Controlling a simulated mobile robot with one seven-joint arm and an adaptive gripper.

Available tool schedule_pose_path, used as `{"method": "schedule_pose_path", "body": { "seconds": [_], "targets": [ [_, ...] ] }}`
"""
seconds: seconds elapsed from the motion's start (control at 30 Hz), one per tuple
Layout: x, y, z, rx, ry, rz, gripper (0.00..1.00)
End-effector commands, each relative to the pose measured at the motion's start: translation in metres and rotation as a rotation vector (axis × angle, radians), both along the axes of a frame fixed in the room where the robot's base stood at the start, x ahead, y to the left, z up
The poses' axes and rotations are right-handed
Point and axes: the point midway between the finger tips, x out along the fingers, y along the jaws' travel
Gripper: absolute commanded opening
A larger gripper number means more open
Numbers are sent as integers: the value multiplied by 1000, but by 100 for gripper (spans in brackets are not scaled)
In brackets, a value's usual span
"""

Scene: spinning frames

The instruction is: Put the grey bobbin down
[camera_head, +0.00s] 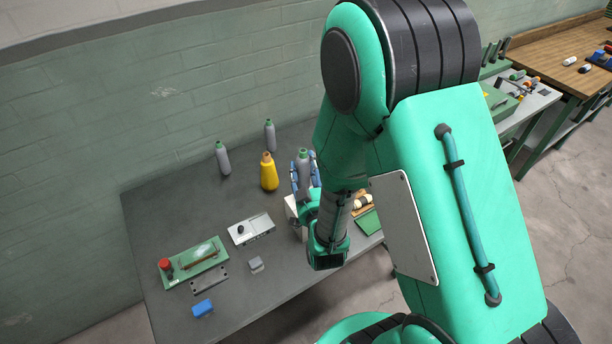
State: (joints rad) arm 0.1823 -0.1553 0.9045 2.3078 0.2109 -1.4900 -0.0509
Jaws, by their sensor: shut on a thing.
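My gripper (304,178) is shut on a grey bobbin (303,173) with a green top, its blue fingers on either side of it. The bobbin looks upright over the right part of the dark grey table (150,215). Its lower end is hidden by my gripper, so I cannot tell whether it touches the table. Two similar grey bobbins with green tops stand at the back, one at the left (223,160) and one farther back (270,137). A yellow bobbin (268,175) with an orange top stands just left of my gripper.
A green tray (369,222) is partly behind my arm. The table's left back is clear.

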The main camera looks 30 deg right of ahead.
Motion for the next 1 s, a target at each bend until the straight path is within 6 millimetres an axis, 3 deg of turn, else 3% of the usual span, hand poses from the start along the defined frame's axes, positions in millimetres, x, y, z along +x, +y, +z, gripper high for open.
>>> {"method": "schedule_pose_path", "body": {
  "seconds": [0.47,1.0],
  "targets": [
    [0,0,-34,0,1,0,17],
    [0,0,-39,0,-1,0,17]
  ]
}}
